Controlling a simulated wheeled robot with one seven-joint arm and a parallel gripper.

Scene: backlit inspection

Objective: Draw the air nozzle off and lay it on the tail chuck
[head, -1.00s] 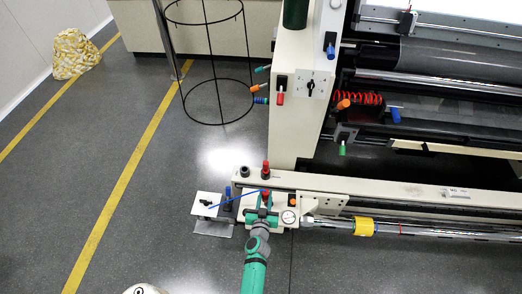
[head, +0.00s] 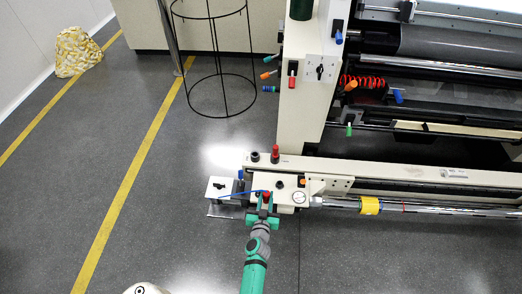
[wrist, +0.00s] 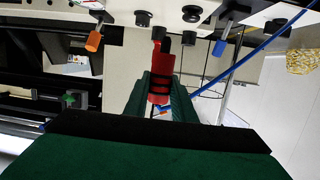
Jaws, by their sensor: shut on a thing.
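The red air nozzle (wrist: 160,85), with dark bands, is between the green fingers of my gripper (wrist: 160,100) in the wrist view. My gripper is shut on it. In the head view my gripper (head: 264,208) is at the near side of the cream block at the machine's left end, with the red nozzle (head: 267,195) at its tips. A thin blue hose (head: 240,192) runs left from there. Whether the nozzle touches the block is hidden. I cannot clearly identify the tail chuck; a chrome shaft with a yellow collar (head: 370,206) extends right of the block.
A round gauge (head: 299,198) and a standing red knob (head: 275,153) are close to my gripper. A white switch plate (head: 219,187) is at left. A black wire stand (head: 222,97) is behind. Open floor lies left and in front.

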